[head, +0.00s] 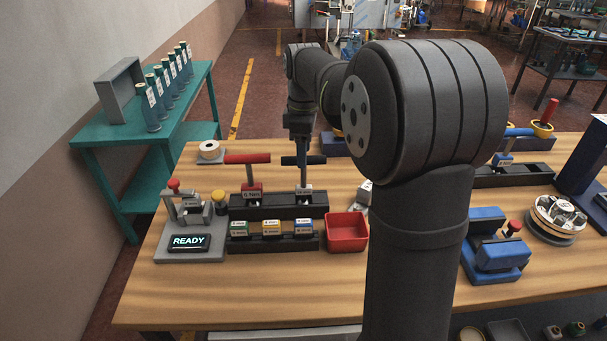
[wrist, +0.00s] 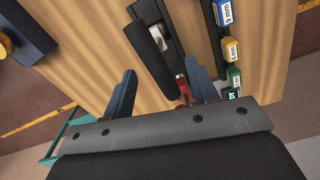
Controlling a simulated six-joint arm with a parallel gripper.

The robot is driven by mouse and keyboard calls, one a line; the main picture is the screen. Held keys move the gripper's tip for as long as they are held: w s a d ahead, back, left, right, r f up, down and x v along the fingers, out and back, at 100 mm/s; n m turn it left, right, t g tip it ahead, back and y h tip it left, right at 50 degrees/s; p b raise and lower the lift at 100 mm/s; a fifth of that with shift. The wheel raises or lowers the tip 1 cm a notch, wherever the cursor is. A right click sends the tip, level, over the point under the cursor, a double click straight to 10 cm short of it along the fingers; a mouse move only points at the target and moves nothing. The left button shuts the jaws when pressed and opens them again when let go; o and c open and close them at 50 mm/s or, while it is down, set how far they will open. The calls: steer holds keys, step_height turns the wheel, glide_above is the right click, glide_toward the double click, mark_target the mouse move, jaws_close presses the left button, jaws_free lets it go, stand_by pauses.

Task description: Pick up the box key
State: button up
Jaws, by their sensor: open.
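Two T-handled box keys stand upright in a black rack (head: 270,212) on the wooden table. One has a red handle (head: 245,159) and a red labelled block at its foot. The other has a dark handle (head: 313,160) and a pale label at its foot. My gripper (head: 301,142) is above the dark-handled key in the head view. In the wrist view my gripper (wrist: 163,90) is open, with the dark handle (wrist: 150,55) reaching in between its fingers. Whether they touch it I cannot tell. The red key (wrist: 184,88) shows close to the right finger, partly hidden.
A lower rack with green, yellow (head: 272,228) and blue labelled blocks stands in front. A red tray (head: 347,232) is to its right. A fixture with a READY display (head: 188,242) is at left. A blue vise-like device (head: 497,255) is at right. The table's front strip is clear.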

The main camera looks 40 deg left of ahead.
mark_target(304, 185)
step_height(304, 185, down, 7)
steer(key=shift+w+a+f, duration=0.1)
steer(key=shift+w+a, duration=0.05)
stand_by(0.4)
steer(key=shift+c, duration=0.4)
steer(key=c, duration=1.1)
